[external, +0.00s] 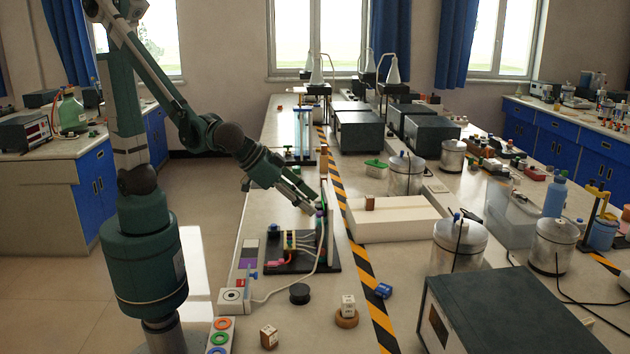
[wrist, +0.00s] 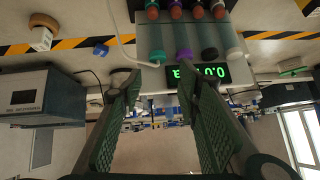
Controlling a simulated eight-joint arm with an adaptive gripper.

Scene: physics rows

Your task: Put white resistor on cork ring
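A small white block with dark markings, which looks like the white resistor (external: 348,302), sits upright on the cork ring (external: 347,319) near the front of the bench. In the wrist view the white block (wrist: 41,39) and the cork ring (wrist: 44,21) show at the upper left, upside down. My gripper (external: 313,206) is well behind and to the left of them, close to an upright panel. In the wrist view my gripper (wrist: 160,82) has its fingers apart with nothing between them.
A meter with a green display (wrist: 200,73) and coloured terminals is just beyond my fingers. A wired black board (external: 290,262) lies below my gripper. A black spool (external: 299,293), a blue block (external: 383,290) and a brown-and-white block (external: 269,336) are near the ring.

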